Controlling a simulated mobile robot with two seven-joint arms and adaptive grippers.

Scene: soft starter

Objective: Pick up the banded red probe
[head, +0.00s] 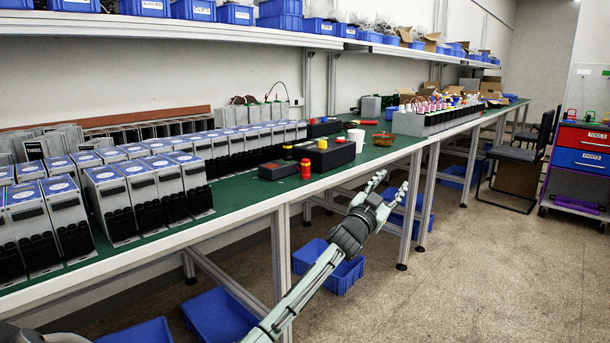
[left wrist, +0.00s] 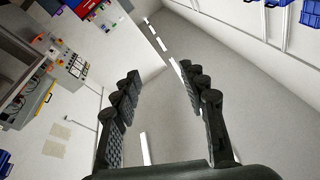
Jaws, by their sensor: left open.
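A small upright red piece with a yellow part (head: 305,169) stands at the bench's front edge beside a dark box. A thin red piece (head: 367,122) lies farther back near a white cup. Which of these, if either, is the banded red probe I cannot tell. My left gripper (head: 391,181) is open and empty, out in front of the bench edge over the floor, apart from both red pieces and to their right in the head view. Its spread fingers (left wrist: 158,100) also show in the left wrist view, with nothing between them. My right gripper is not in view.
The green bench (head: 238,189) carries rows of grey-and-black units (head: 109,203) at left. A black box with red and yellow buttons (head: 326,155), a white cup (head: 356,139) and a reddish bowl (head: 383,139) stand mid-bench. Blue bins (head: 330,267) sit below. Open floor lies right.

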